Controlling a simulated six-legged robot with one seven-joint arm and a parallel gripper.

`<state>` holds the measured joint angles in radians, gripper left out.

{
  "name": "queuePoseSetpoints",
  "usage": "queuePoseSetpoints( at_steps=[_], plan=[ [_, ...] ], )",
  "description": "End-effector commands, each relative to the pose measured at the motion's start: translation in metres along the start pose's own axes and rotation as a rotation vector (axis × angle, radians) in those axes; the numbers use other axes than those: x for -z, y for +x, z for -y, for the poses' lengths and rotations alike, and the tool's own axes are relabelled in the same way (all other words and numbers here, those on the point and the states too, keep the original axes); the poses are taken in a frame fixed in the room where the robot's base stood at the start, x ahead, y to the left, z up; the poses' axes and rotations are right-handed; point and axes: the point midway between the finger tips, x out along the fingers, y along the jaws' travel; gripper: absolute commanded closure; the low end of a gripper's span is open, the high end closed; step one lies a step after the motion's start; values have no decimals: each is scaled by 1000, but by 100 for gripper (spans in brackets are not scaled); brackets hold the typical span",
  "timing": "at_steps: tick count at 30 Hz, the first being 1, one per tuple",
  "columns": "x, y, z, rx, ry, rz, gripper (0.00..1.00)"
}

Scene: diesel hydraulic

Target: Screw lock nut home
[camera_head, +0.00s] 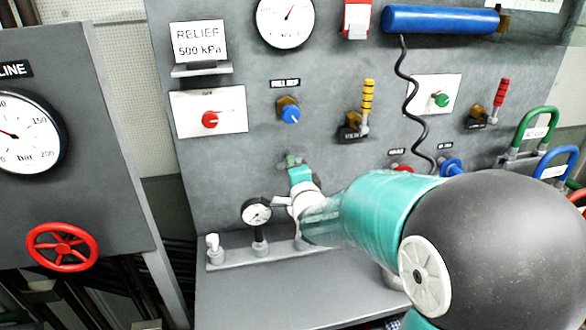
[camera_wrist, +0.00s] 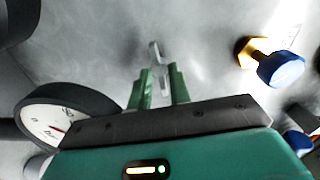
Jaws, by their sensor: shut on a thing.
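The relief fitting has a brass hex nut (camera_head: 287,101) with a blue knob (camera_head: 291,114), under the RELIEF label on the grey panel. In the wrist view the brass nut (camera_wrist: 250,51) and blue knob (camera_wrist: 281,69) are at the upper right, apart from my fingers. My gripper (camera_head: 293,163) is below the fitting, close to the panel. In the wrist view my gripper (camera_wrist: 160,75) has its green fingers on a slim grey metal piece (camera_wrist: 155,52), which looks like a small spanner.
A small dial gauge (camera_head: 256,212) stands left of my wrist and shows large in the wrist view (camera_wrist: 60,125). A red knob (camera_head: 210,119) is left of the fitting, and a yellow-handled valve (camera_head: 367,105) is right. A curled black cord (camera_head: 412,95) hangs farther right.

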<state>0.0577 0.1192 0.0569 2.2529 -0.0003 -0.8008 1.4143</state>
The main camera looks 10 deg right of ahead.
Motion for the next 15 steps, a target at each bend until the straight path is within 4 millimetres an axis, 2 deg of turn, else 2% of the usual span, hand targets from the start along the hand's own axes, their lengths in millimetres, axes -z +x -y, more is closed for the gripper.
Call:
queuePoseSetpoints(
  at_steps=[6,15],
  plan=[
    [-2,0,-1,-3,109,4,100],
    [-3,0,-1,-2,164,5,100]
  ],
)
